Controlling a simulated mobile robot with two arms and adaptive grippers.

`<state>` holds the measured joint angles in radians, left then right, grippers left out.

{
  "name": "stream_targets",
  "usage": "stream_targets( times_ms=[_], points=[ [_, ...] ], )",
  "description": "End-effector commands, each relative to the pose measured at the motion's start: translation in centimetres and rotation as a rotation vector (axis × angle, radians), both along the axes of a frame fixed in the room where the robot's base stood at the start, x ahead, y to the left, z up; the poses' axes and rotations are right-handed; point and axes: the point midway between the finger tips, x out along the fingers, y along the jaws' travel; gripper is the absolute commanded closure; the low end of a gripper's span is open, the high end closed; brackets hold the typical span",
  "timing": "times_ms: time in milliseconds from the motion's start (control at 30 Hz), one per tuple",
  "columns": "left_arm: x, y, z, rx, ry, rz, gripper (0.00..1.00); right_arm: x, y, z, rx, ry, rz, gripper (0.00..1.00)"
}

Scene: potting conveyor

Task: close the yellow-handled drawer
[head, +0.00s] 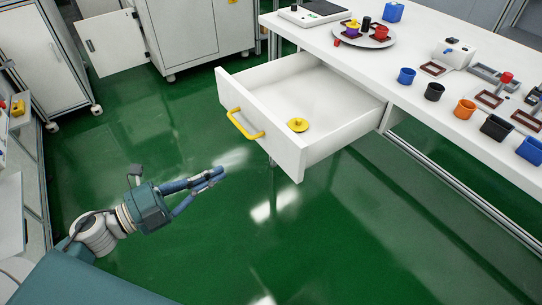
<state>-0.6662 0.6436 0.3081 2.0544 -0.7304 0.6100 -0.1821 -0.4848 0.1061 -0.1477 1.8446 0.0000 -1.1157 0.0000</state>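The white drawer (272,150) is pulled out from under the white workbench, well open. Its yellow handle (244,124) is on the front panel, facing left. A yellow knobbed disc (298,125) lies inside the drawer near the front. My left gripper (217,176) is below and to the left of the handle, apart from it, pointing toward the drawer. Its fingers come together at the tips with nothing seen between them. My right gripper is not in view.
The workbench (420,98) holds blue, black and orange cups, small trays and a round plate (364,38) of coloured pieces. White cabinets stand at the back left, one with its door (110,44) open. The green floor (130,120) in front of the drawer is clear.

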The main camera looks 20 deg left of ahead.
Motion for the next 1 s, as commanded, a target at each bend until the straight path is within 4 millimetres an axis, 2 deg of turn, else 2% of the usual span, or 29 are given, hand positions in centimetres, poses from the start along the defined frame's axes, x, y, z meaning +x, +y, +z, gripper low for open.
stream_targets(
  times_ms=[267,600,800,1000],
  points=[
    [4.2,-3.2,0.3,-0.002,-0.005,0.0,1.0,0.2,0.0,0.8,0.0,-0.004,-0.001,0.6],
    [9.1,-6.9,0.2,-0.003,-0.002,0.004,1.0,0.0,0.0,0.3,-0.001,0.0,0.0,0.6],
    [10.3,-7.9,0.1,-0.004,0.0,0.005,1.0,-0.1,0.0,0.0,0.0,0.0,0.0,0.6],
    [10.5,-8.1,0.1,-0.004,0.002,0.005,1.0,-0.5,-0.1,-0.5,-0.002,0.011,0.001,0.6]
  ],
)
